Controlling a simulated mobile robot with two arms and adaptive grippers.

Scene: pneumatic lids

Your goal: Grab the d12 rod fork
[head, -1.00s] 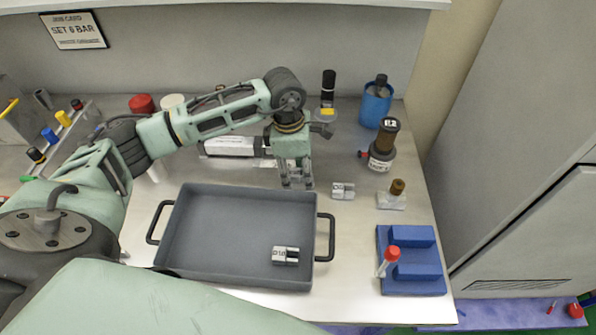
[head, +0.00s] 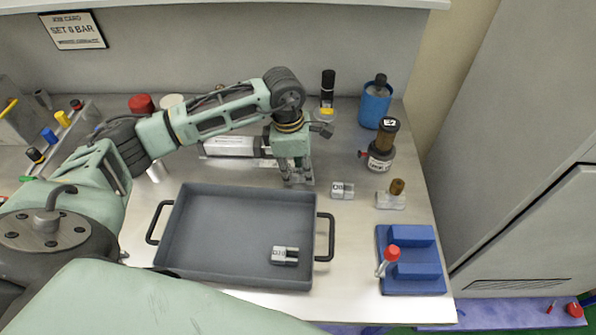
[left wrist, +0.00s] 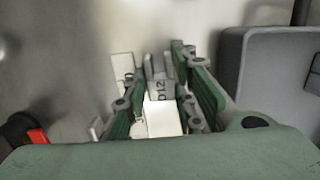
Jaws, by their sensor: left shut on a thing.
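The d12 rod fork (left wrist: 159,90) is a small grey metal block with a "D12" label, seen between my fingers in the left wrist view. My left gripper (left wrist: 160,105) is shut on it; in the head view the gripper (head: 298,180) points down at the table behind the tray's right end, and its fingers mostly hide the fork there. Another fork, marked D10 (head: 285,255), lies in the grey tray (head: 240,190). A similar fork (head: 342,190) lies on the table just right of my gripper. My right gripper does not show.
The tray has black handles and much bare floor. A white-labelled cylinder (head: 230,146) lies behind it.

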